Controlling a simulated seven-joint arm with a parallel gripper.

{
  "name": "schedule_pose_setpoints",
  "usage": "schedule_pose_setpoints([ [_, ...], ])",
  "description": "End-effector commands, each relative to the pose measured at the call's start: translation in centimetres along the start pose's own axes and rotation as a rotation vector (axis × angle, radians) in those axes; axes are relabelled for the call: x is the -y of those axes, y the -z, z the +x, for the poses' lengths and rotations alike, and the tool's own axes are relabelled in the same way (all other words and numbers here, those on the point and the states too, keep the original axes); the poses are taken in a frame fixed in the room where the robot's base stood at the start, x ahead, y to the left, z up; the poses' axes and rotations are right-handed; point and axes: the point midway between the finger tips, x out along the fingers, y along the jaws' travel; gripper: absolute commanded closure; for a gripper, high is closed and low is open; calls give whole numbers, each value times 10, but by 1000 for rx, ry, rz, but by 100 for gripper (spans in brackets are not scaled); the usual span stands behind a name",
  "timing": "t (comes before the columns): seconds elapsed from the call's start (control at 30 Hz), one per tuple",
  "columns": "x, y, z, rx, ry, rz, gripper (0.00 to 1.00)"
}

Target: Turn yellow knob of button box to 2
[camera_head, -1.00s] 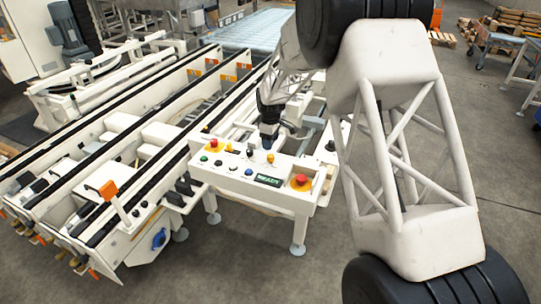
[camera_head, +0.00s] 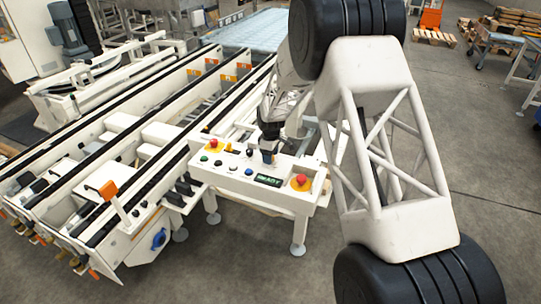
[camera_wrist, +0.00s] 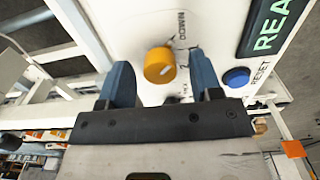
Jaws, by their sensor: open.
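The button box (camera_head: 222,181) is a white panel on legs in the middle of the head view. The yellow knob (camera_wrist: 159,65) shows in the wrist view, with a light mark on its face and printed labels beside it, one seemingly a "2". My gripper (camera_wrist: 162,78) is open, with one blue finger to the left of the knob and one to the right. Gaps show between the knob and both fingers. In the head view my gripper (camera_head: 268,154) is at the panel and largely hides the knob.
A blue RESET button (camera_wrist: 236,77) and a green-lettered display (camera_wrist: 270,25) lie right of the knob. Red emergency stops (camera_head: 301,180) (camera_head: 213,143) sit near both panel ends. Conveyor rails (camera_head: 130,130) lie to the left.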

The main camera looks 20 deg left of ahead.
Motion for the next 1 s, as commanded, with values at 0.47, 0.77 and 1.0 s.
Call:
schedule_pose_setpoints([
  [0.47,0,0,0,0,0,0,91],
  [0.77,0,0,0,0,0,34,90],
  [1.0,0,0,-1,0,0,142,90],
])
